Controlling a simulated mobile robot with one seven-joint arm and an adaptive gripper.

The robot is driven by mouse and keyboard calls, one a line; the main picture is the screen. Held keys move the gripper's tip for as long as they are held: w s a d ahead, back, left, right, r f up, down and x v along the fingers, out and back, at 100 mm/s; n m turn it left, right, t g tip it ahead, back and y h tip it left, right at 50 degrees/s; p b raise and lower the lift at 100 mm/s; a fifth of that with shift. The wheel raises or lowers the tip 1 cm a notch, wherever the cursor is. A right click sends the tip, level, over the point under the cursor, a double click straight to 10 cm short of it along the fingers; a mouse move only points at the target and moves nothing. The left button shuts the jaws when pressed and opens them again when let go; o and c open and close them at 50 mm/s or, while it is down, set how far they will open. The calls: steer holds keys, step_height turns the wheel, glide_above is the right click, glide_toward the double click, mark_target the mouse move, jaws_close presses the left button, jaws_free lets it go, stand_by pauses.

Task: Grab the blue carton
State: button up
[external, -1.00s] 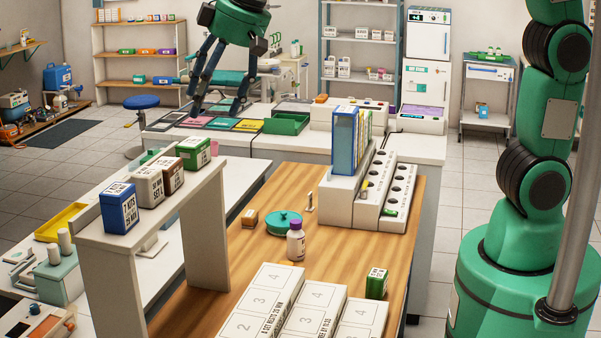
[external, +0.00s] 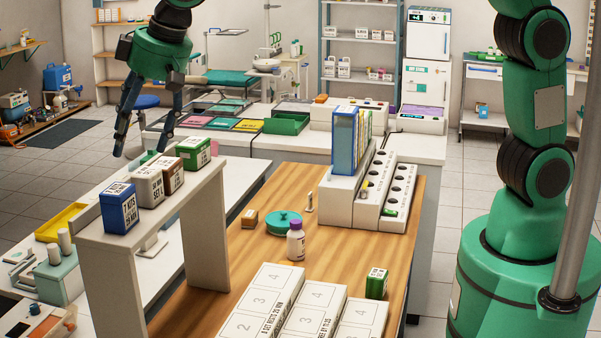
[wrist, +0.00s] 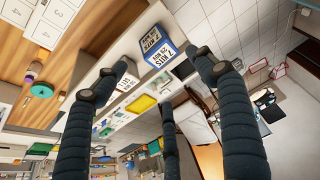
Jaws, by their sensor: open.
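The blue carton (external: 119,207) is a small upright box with a white printed label. It stands at the near end of a raised shelf, in a row with other cartons. In the wrist view the blue carton (wrist: 158,48) shows at the upper middle, between and beyond the fingers. My gripper (external: 146,140) is open and empty. In the external view it appears above and behind the shelf row, apart from the carton. In the wrist view the open fingers (wrist: 158,88) spread around the carton's direction without visible contact.
Beside the blue carton on the shelf (external: 95,238) stand a grey carton (external: 148,186), a brown carton (external: 170,174) and a green carton (external: 194,153). A wooden table with a bottle (external: 296,240) and numbered white boxes (external: 268,305) lies to the right. A yellow tray (external: 61,222) sits left on the lower counter.

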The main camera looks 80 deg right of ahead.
mark_target(121, 189)
steer(key=shift+x, duration=4.3)
steer(key=shift+f, duration=0.15)
steer(key=shift+x, duration=2.45)
steer(key=shift+s, duration=0.1)
steer(key=c, duration=1.3)
